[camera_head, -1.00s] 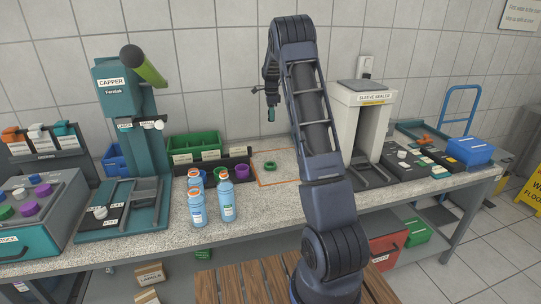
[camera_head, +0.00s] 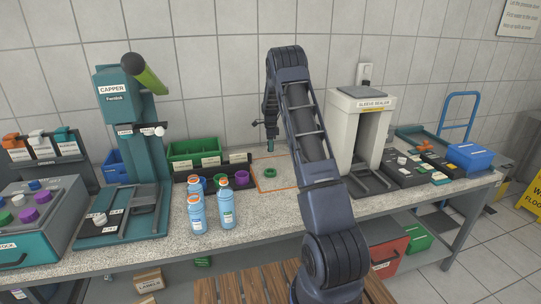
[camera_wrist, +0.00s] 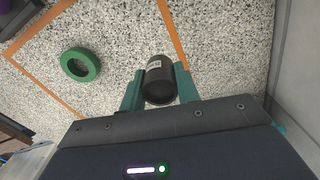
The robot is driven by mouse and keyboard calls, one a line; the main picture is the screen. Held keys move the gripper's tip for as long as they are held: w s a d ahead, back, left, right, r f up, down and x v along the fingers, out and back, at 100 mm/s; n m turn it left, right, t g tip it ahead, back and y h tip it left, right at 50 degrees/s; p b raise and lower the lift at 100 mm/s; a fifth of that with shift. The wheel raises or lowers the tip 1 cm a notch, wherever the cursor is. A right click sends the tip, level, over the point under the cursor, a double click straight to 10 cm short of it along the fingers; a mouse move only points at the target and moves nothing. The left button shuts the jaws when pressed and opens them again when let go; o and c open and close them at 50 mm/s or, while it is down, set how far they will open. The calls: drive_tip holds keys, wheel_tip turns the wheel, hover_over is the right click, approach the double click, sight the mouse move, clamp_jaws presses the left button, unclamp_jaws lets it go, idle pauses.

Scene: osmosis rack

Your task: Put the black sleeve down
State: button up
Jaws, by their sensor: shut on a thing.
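My gripper (camera_wrist: 160,90) is shut on the black sleeve (camera_wrist: 158,84), which shows as a short black cylinder with a small white label between the two teal fingers in the wrist view. The sleeve is over the speckled worktop inside the orange outline; I cannot tell whether it touches the surface. In the head view my gripper (camera_head: 271,151) is low over the back of the outlined area, and the sleeve is too small to make out there.
A green ring (camera_head: 270,173) lies in the orange-outlined area (camera_head: 283,187), left of the sleeve in the wrist view. Blue bottles (camera_head: 227,205) stand to the left. The sleeve sealer (camera_head: 359,125) stands right of my arm. Green and dark bins (camera_head: 194,149) are at the back left.

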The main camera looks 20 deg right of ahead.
sight(271, 160)
drive_tip(key=shift+f, duration=2.8)
drive_tip(key=shift+f, duration=0.1)
drive_tip(key=o, duration=0.9)
drive_tip(key=shift+o, duration=0.2)
